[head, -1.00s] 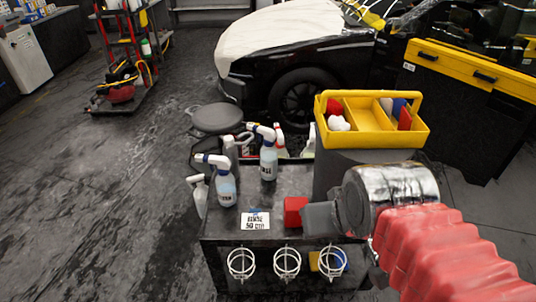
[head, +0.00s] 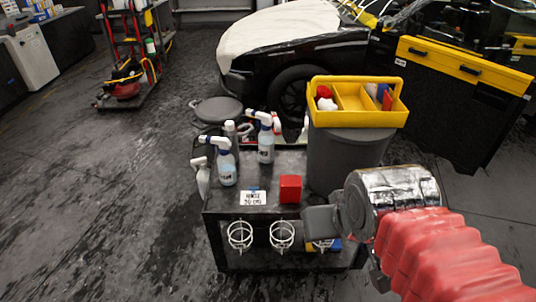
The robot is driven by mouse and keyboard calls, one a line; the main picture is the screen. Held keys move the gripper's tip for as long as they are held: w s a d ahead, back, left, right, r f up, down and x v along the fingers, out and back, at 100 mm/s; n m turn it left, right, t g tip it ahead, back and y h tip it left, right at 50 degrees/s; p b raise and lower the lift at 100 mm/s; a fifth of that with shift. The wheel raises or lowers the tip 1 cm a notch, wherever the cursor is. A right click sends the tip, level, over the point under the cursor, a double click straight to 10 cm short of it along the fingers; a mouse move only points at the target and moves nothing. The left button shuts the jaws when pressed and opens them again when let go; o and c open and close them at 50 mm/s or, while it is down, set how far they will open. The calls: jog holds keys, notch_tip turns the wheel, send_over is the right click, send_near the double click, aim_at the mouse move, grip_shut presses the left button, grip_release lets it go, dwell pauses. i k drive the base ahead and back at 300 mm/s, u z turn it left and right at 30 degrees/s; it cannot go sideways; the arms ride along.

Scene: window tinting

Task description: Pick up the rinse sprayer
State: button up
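Two spray bottles with white and blue heads stand upright on the black cart top (head: 225,209). The nearer spray bottle (head: 227,172) is at the left, behind a white card; the farther spray bottle (head: 265,150) is to its right. Both have labels; the print is too small to tell surely which is the rinse sprayer. My gripper (head: 316,221) is at the cart's front right edge, right of and nearer than both bottles, touching neither. Its fingers are not clear enough to show whether it is open.
A red block (head: 290,189) and a white card (head: 253,198) lie at the cart's front. White ring holders (head: 240,236) line its front face. A grey bin (head: 345,155) bears a yellow caddy (head: 355,117). A white pump bottle (head: 202,180) is at the left edge. A car stands behind.

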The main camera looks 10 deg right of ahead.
aim_at(266, 136)
jog(key=k, duration=0.85)
jog(key=u, duration=0.35)
jog(key=i, duration=2.05)
jog(key=z, duration=0.55)
